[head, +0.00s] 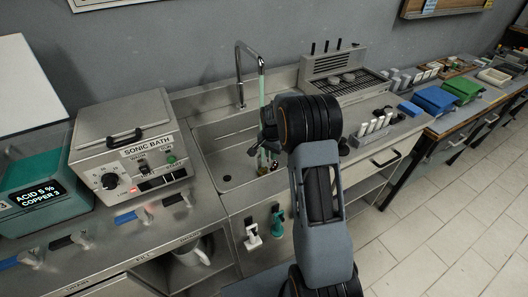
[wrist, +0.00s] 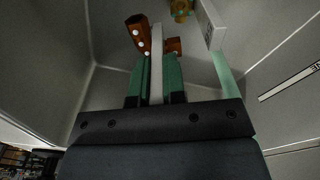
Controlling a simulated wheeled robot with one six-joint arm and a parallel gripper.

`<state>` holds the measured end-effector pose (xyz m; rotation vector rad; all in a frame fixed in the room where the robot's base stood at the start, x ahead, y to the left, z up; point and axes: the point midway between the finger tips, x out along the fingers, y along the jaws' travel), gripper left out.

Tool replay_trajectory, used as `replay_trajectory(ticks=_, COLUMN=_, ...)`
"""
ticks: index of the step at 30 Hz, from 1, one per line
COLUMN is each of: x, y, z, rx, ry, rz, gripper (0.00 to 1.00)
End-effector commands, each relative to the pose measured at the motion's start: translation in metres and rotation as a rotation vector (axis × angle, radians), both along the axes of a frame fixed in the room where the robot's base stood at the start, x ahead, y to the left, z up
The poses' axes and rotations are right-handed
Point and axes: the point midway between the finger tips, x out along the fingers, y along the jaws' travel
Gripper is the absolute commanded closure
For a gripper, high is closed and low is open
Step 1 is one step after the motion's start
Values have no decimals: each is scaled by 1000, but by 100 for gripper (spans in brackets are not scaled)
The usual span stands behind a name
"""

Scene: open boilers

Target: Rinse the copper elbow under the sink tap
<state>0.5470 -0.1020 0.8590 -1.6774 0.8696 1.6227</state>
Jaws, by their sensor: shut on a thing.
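My gripper (head: 262,148) is down over the sink basin (head: 208,166), by the water stream. In the wrist view its green-padded fingers (wrist: 157,80) are shut around a pale grey bar (wrist: 156,62). A brown copper piece with white dots, seemingly the copper elbow (wrist: 138,32), shows at the fingertips, partly hidden by the bar. In the head view my arm and gripper hide most of it. The sink tap (head: 239,72) arches over the basin. A pale green stream (head: 262,92) falls from its spout. Whether the stream touches the elbow I cannot tell.
The sonic bath (head: 130,145) and a teal acid tank (head: 40,188) stand left of the sink. A ridged drainer (head: 345,82) and a rack of white-topped tubes (head: 376,128) are to the right. Blue (head: 434,101) and green (head: 463,90) trays lie farther right. The basin's left part is clear.

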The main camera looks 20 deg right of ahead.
Motion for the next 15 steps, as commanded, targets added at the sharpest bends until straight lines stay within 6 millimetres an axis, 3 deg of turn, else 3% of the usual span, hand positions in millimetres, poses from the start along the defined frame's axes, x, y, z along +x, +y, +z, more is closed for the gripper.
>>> replay_trajectory(ticks=8, x=-2, y=0, z=5, rx=0, ry=-1, rz=0, gripper=100)
replay_trajectory(ticks=15, x=-2, y=0, z=23, rx=0, ry=-1, rz=0, gripper=100)
